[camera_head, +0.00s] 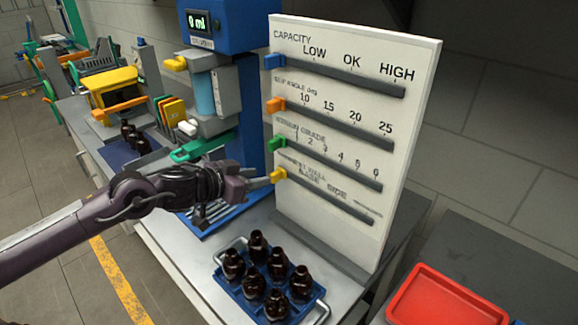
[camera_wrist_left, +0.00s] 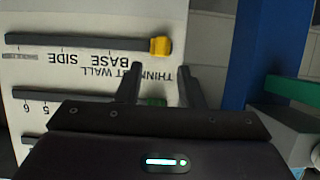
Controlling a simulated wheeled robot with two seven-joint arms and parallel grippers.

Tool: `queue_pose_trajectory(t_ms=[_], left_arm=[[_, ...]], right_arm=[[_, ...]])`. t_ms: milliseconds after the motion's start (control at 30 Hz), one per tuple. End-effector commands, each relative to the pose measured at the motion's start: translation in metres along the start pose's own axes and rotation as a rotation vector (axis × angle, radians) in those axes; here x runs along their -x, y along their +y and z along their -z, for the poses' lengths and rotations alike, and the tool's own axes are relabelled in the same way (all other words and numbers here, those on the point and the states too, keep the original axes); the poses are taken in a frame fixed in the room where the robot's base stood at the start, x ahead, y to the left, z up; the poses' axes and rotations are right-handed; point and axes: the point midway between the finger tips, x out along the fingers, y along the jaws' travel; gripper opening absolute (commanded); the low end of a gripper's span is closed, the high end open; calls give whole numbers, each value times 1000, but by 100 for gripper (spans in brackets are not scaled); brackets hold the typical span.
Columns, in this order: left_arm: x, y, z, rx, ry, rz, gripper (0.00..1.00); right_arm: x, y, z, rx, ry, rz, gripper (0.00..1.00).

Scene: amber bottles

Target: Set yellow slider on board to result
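The white board (camera_head: 410,130) stands upright with several labelled slider tracks. The yellow slider (camera_head: 278,175) sits at the left end of the lowest track, by the "THINNEST WALL" label and left of "BASE" and "SIDE". The wrist view, upside down, shows the yellow slider (camera_wrist_left: 160,46) at the track's right end. My left gripper (camera_head: 262,182) is in front of the board, close to the slider. In the wrist view its two fingers (camera_wrist_left: 160,70) are apart, with the slider just beyond their tips and nothing clearly held. My right gripper is not in view.
Blue, orange and green sliders sit at the left ends of the upper tracks. A blue tray (camera_head: 236,291) of brown bottles stands below the board. A blue machine (camera_head: 248,110) with a display reading 0 is behind-left. A red tray (camera_head: 447,300) is at right.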

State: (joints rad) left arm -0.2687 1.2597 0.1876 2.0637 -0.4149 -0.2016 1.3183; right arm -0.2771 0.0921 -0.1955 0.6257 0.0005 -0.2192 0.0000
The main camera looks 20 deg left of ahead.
Motion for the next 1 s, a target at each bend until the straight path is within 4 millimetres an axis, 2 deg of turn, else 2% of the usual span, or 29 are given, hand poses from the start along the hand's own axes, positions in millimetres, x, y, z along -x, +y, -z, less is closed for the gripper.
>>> queue_pose_trajectory(t_ms=[167,300,400,533,767,1000], left_arm=[[-4,-2,1,4,2,2,35],[-13,-2,2,5,5,3,35],[-21,-1,3,4,5,2,35],[-33,-2,3,6,5,2,35],[-59,-1,3,5,3,1,35],[-76,0,1,2,0,0,35]], right_arm=[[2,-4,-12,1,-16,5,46],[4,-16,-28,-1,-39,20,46],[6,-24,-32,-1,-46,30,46],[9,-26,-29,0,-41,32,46],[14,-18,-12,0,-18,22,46],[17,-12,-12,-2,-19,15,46]])
